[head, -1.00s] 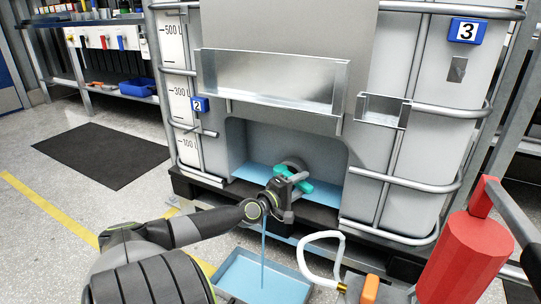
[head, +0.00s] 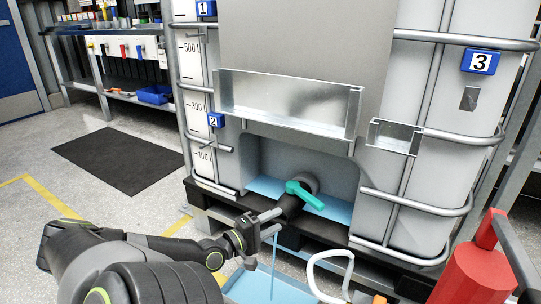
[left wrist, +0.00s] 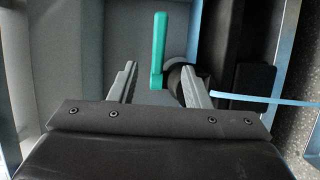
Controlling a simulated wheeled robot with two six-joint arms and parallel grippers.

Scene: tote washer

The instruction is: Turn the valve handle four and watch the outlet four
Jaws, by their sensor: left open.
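The teal valve handle (head: 305,195) sits on a dark valve body (head: 291,203) low on the front of the big tank. It also shows in the left wrist view (left wrist: 158,48), beyond and between the finger lines. No tag with a four is visible. A thin blue stream (head: 274,266) falls from the outlet into a blue tray (head: 245,289) on the floor. The outlet mouth is mostly hidden behind my gripper. My left gripper (head: 275,222) is open and empty, just left of and below the handle, apart from it. My right gripper is out of view.
The caged tank carries tags one (head: 206,8), two (head: 216,120) and three (head: 480,62). A metal trough (head: 290,100) overhangs the valve recess. A white hose (head: 330,262) and a red cylinder (head: 463,265) stand at the right. Floor lies clear around a dark mat (head: 118,160).

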